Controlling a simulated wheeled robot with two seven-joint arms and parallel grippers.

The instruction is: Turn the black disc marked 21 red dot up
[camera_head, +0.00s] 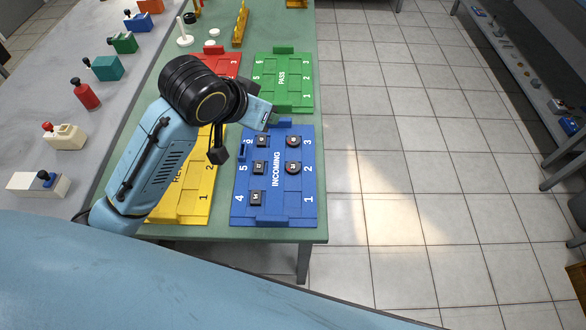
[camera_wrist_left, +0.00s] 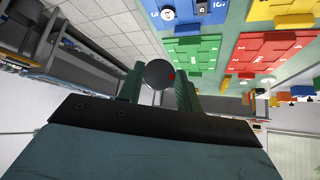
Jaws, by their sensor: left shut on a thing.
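My left gripper (camera_head: 268,117) is above the far edge of the blue INCOMING tray (camera_head: 306,214), near the green PASS tray (camera_head: 265,98). In the left wrist view it is shut on a dark round disc (camera_wrist_left: 156,73). A red dot shows near the disc's right edge. No number can be read on the held disc, so I cannot tell whether it is 21. My right gripper is not in view.
A yellow tray (camera_head: 203,207) lies left of the blue one, partly under my arm. A red tray (camera_head: 229,65) is beside the green one. Coloured blocks with knobs, such as the red one (camera_head: 87,95), line the grey bench. Open tiled floor lies right of the table.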

